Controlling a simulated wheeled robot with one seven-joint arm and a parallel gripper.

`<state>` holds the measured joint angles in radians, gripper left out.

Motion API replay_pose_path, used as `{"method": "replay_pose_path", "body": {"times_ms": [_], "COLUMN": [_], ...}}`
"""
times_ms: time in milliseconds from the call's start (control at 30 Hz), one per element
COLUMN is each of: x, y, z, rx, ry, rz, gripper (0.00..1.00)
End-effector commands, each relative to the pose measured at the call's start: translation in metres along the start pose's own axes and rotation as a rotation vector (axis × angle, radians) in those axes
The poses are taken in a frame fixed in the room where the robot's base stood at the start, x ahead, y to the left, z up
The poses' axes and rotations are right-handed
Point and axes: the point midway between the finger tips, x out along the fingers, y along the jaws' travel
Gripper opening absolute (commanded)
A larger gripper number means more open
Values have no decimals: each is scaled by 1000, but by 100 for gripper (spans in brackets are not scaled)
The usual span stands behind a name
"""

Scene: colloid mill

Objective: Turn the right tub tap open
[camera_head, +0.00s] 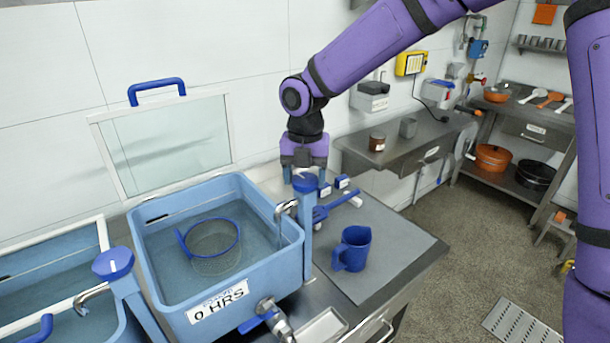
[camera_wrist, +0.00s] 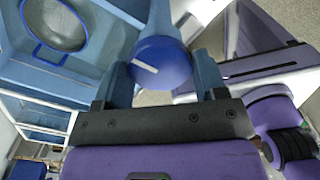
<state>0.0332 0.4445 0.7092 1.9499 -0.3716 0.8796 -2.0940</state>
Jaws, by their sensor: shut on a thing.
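The right tub tap is a blue post (camera_head: 307,235) at the right wall of the front tub, with a round blue knob (camera_head: 305,184) on top and a curved metal spout (camera_head: 284,209). In the wrist view the knob (camera_wrist: 160,66) shows a white pointer line. My gripper (camera_head: 305,176) points down over the knob, its two blue fingers on either side of it. In the wrist view my gripper (camera_wrist: 163,76) is shut on the knob. The fingertips' contact is partly hidden. No stream shows at the spout.
The right tub (camera_head: 185,287) holds water and a wire basket (camera_head: 214,244); its glass lid (camera_head: 163,142) stands open. A left tap (camera_head: 113,264) stands nearer. A blue jug (camera_head: 353,249) and blue scoop (camera_head: 330,209) are on the counter right of the tap.

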Motion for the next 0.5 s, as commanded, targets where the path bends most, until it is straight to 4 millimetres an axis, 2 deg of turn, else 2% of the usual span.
{"method": "replay_pose_path", "body": {"times_ms": [333, 367, 433, 500], "x": [0, 0, 0, 0], "y": [0, 0, 0, 0], "z": [0, 0, 0, 0], "rx": [-3, -3, -3, -3], "ry": [-1, -1, -1, -1], "rz": [0, 0, 0, 0], "gripper": [41, 72, 88, 90]}}
